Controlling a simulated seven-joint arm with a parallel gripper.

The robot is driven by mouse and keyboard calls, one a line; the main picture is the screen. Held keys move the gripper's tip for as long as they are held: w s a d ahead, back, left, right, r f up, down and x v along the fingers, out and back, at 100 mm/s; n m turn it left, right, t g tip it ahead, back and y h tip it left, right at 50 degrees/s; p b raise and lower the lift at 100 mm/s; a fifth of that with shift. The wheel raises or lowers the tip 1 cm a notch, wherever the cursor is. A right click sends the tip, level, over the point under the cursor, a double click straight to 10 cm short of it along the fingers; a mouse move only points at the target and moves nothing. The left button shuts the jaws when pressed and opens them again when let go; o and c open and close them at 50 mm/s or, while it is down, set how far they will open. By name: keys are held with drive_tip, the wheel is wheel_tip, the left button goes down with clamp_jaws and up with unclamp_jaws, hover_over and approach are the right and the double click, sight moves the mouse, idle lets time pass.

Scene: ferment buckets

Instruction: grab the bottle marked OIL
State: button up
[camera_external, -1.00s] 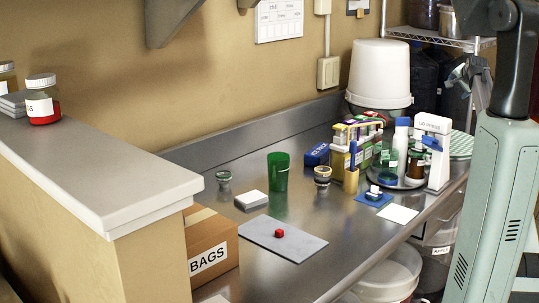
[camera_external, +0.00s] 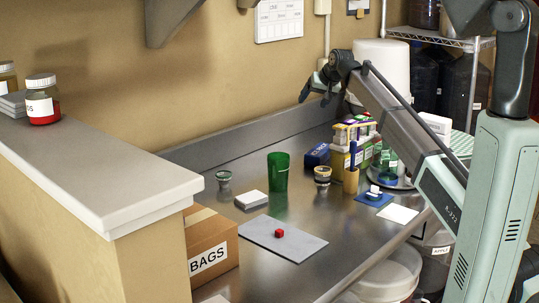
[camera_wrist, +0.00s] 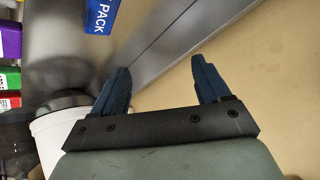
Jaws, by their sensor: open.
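I cannot read the word OIL on any bottle. A tall yellow bottle (camera_external: 351,182) with a blue top stands on the steel counter in the external view, in front of yellow boxes; I cannot tell its marking. My gripper (camera_external: 315,97) is raised near the back wall, above and left of the bottle cluster. In the wrist view my gripper (camera_wrist: 160,68) has its two blue fingers apart with nothing between them. My arm hides part of the turntable group at the right.
A white bucket (camera_external: 382,65) stands behind my arm; it shows in the wrist view (camera_wrist: 60,130). A blue box (camera_external: 316,155), marked PACK in the wrist view (camera_wrist: 103,14), and a green cup (camera_external: 278,172) stand on the counter.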

drive_tip(key=s+a+f+n+g, duration=0.1)
drive_tip(key=s+a+n, duration=0.1)
drive_tip(key=s+a, duration=0.35)
drive_tip(key=s+a+n+g, duration=0.1)
drive_tip(key=s+a+n, duration=0.15)
drive_tip(key=a, duration=0.65)
drive_tip(key=s+a+f+n+g, duration=0.1)
drive_tip(key=s+a+n, duration=0.1)
drive_tip(key=s+a, duration=0.35)
drive_tip(key=n+g, duration=0.2)
drive_tip(key=n, duration=0.4)
approach(166, 180)
drive_tip(key=x, duration=0.7)
drive_tip(key=shift+d, duration=0.35)
drive_tip(key=shift+a+x, duration=0.15)
drive_tip(key=shift+x, duration=1.2)
drive_tip(key=shift+a+x, duration=0.1)
drive_tip(key=shift+x, duration=1.2)
drive_tip(key=shift+s, duration=0.1)
drive_tip(key=shift+r, duration=0.1)
drive_tip(key=shift+c, duration=0.4)
drive_tip(key=c, duration=1)
drive_tip(key=shift+c, duration=0.2)
drive_tip(key=shift+r, duration=0.1)
